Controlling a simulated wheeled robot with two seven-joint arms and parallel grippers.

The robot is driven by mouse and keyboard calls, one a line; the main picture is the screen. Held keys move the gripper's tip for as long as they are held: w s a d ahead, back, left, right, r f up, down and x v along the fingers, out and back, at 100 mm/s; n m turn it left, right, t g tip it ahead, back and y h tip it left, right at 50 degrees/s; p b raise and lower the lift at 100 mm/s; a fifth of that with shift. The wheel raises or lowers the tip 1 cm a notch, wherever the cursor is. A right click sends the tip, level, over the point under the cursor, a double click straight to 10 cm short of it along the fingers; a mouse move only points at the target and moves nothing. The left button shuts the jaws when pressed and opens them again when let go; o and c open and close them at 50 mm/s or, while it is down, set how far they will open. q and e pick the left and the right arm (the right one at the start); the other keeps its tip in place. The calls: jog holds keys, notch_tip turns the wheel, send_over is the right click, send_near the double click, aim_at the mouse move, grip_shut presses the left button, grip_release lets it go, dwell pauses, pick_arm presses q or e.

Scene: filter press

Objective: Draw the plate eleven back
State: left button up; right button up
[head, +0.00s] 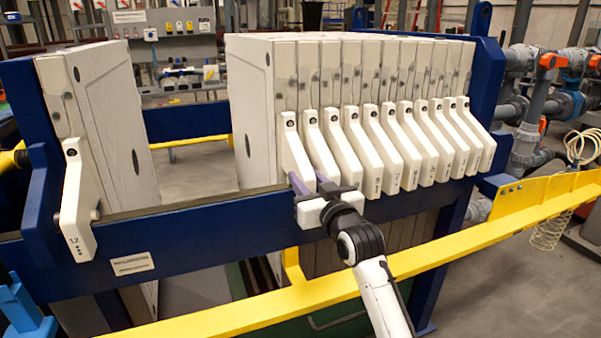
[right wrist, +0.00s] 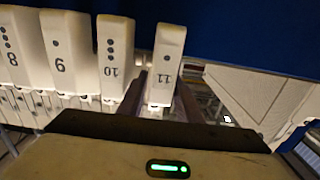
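Plate eleven is at the left end of the packed plate stack in the head view. Its white handle (head: 294,145) stands beside handle ten (head: 319,145). In the right wrist view the handle marked 11 (right wrist: 166,62) is right of the handle marked 10 (right wrist: 114,62). My right gripper (head: 310,181) is low at handle eleven, with one purple finger on either side of it. In the right wrist view the fingers (right wrist: 161,88) also flank the handle's lower end. Whether they press on it cannot be told. My left gripper is not in view.
Plate twelve (head: 78,205) stands apart at the far left, with a wide open gap between it and the stack. The blue side rail (head: 200,222) runs below the handles. A yellow bar (head: 440,252) crosses in front of the press.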

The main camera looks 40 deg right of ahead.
jog(key=shift+x, duration=1.65)
grip_shut()
